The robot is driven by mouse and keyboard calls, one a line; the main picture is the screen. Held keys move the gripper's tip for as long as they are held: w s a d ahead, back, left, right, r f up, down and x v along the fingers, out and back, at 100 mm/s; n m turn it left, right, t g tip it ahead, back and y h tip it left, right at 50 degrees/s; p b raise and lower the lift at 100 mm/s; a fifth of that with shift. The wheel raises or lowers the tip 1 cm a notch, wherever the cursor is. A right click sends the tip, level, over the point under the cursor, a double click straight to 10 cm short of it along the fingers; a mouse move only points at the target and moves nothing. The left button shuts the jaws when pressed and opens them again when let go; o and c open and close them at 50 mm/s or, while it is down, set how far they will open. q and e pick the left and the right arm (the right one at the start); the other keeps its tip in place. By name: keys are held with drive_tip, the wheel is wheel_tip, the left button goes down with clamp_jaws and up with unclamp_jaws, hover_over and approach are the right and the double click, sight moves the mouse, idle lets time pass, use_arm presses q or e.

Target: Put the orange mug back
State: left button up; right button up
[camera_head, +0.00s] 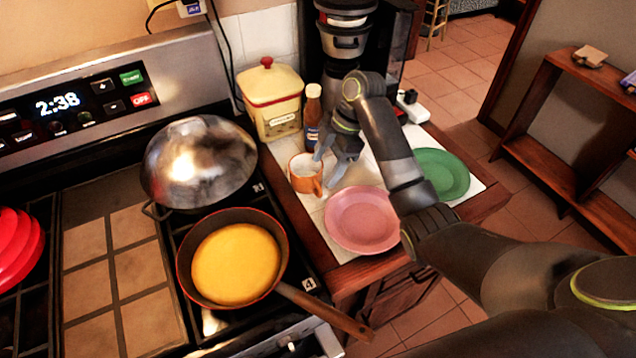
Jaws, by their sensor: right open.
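The orange mug (306,174) stands upright on the white-topped counter beside the stove, with its white inside facing up. Its handle points toward the front. My right gripper (328,172) is just to the right of the mug, with its fingers pointing down and open. One finger is close to the mug's rim; I cannot tell whether it touches. My left gripper is not in view.
A pink plate (362,220) lies in front of the mug and a green plate (441,174) to the right. A brown bottle (312,108), a cream canister (271,100) and a coffee maker (345,42) stand behind. A pan (237,264) and a metal lid (199,160) occupy the stove.

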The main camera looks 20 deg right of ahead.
drive_tip(key=p+v, duration=0.3)
drive_tip(key=v, duration=0.1)
drive_tip(key=shift+r, duration=0.15)
idle(0.5)
